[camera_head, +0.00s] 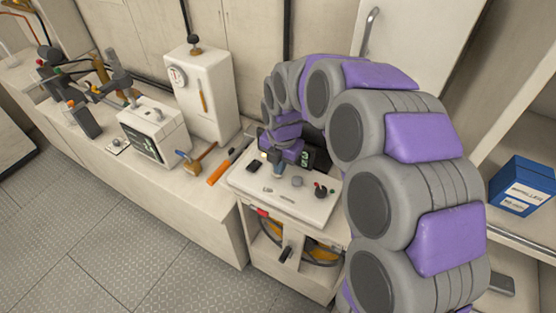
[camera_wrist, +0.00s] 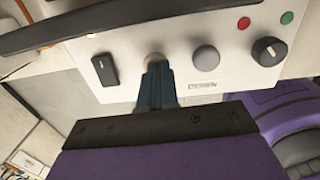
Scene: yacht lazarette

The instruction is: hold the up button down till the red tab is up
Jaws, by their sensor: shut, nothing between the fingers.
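My gripper (camera_head: 279,171) is shut and empty, pointing down at the white control panel (camera_head: 247,180). In the wrist view its fingertips (camera_wrist: 156,68) are at a pale round button (camera_wrist: 155,57), mostly hidden behind them. They look in contact, but I cannot tell how far it is pressed. A grey round button (camera_wrist: 206,58) is beside it, with a small label (camera_wrist: 203,86) too blurred to read. I cannot read which button is marked up. A small red piece (camera_head: 262,212) shows at the panel's front edge; I cannot tell whether it is the red tab.
The panel also bears a black rocker (camera_wrist: 104,69), a black knob (camera_wrist: 270,51), a red light (camera_wrist: 244,23) and a green light (camera_wrist: 287,18). A dark display (camera_head: 304,158) stands behind. An orange-handled tool (camera_head: 218,173) lies left. A blue box (camera_head: 522,185) is right.

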